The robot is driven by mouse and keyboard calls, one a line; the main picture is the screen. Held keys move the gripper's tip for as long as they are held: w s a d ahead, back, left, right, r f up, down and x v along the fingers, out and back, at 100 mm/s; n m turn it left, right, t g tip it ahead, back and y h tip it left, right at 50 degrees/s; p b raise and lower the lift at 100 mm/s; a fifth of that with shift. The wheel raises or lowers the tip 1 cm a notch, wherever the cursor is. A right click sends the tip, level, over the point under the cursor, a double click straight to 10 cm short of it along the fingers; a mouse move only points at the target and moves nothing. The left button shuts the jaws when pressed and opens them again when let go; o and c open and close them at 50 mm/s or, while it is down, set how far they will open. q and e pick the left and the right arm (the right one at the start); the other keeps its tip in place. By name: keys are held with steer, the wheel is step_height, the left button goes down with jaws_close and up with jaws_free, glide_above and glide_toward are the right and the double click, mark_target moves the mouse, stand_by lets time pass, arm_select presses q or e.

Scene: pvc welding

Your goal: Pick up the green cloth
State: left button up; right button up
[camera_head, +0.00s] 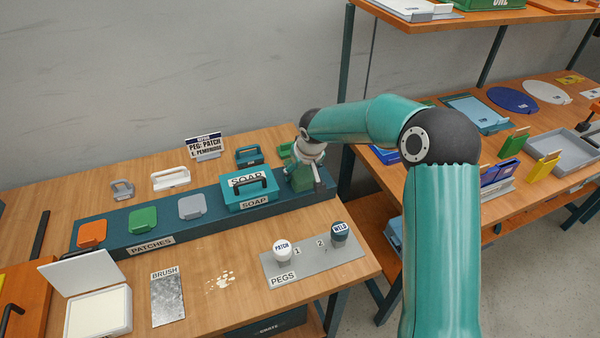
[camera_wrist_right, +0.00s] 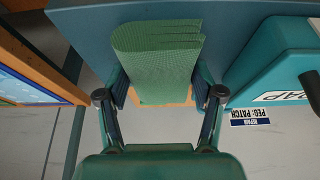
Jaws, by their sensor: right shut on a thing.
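The green cloth (camera_wrist_right: 157,55) is a folded, ribbed block between the two fingers of my right gripper (camera_wrist_right: 158,80) in the right wrist view. The fingers press on both of its sides. In the head view, my right gripper (camera_head: 305,178) points down at the right end of the teal rack (camera_head: 215,208), and the cloth (camera_head: 301,181) shows partly behind it. I cannot tell whether the cloth touches the rack. My left gripper is not in view.
The teal soap box (camera_head: 248,203) stands close left of my right gripper. Orange, green and grey patches (camera_head: 143,219) line the rack. A pegs plate (camera_head: 308,268) lies in front. A second table with trays (camera_head: 566,149) is at the right.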

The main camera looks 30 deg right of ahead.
steer(key=shift+r+p, duration=0.45)
steer(key=shift+r, duration=0.1)
step_height(320, 180, up, 19)
steer(key=shift+r+p, duration=0.2)
steer(key=shift+p, duration=0.1)
